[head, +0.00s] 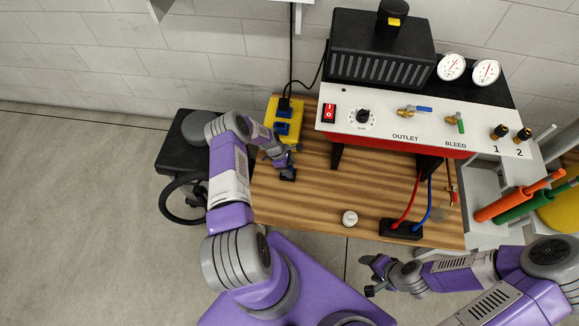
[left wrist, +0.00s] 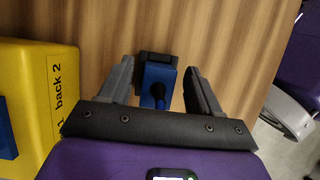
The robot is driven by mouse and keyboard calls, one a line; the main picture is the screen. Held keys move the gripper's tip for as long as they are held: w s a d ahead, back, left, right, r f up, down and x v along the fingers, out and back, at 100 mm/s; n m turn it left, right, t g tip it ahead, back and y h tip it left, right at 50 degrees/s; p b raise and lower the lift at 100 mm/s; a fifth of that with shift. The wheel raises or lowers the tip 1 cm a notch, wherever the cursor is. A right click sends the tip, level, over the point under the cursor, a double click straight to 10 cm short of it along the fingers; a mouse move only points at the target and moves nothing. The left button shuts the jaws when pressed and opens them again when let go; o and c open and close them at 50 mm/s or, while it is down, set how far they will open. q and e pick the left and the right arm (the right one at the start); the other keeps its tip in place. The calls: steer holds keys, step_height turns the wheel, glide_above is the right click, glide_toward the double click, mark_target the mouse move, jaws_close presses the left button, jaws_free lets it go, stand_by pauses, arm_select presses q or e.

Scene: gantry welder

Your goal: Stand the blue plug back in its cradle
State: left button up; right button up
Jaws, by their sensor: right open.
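The blue plug (left wrist: 156,76) shows in the left wrist view between the two fingers of my left gripper (left wrist: 159,70), with a narrow gap on each side. My left gripper is open around it. A small black block, apparently the cradle (left wrist: 156,56), lies right behind the plug on the wooden table. The plug overlaps it, and I cannot tell whether it is seated. In the head view the cradle (head: 288,175) sits just in front of my left gripper (head: 284,162), which mostly hides the plug. My right gripper (head: 371,275) is open and empty beyond the table's front edge.
A yellow socket box (head: 296,120) stands behind my left gripper, with a black plug (head: 284,104) in it. A red-fronted machine (head: 375,138) stands at the back right. A white knob (head: 349,218) and a black block with red and blue cables (head: 401,230) are near the front edge.

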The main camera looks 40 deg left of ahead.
arm_select(q)
steer(key=shift+o, duration=0.5)
steer(key=shift+r, duration=0.1)
steer(key=p+v, duration=0.2)
steer(key=v, duration=0.5)
steer(key=shift+s+a+r, duration=0.1)
steer(key=shift+a+r, duration=0.05)
steer(key=shift+r, duration=0.05)
steer(key=s+d+r+m, duration=0.1)
steer(key=s+d+m, duration=0.1)
steer(key=d+m, duration=0.5)
steer(key=s+d+r+m, duration=0.1)
steer(key=d+r+m, duration=0.15)
steer(key=d, duration=0.85)
steer(key=s+d+r+m, duration=0.3)
steer(key=s+d+m, duration=0.2)
steer(key=s+m, duration=0.1)
steer(key=s+d+r+m+g, duration=0.1)
steer(key=s+d+r+m, duration=0.2)
steer(key=s+d+m, duration=0.2)
steer(key=s+d, duration=0.1)
steer(key=s, duration=0.2)
steer(key=shift+d+m, duration=0.35)
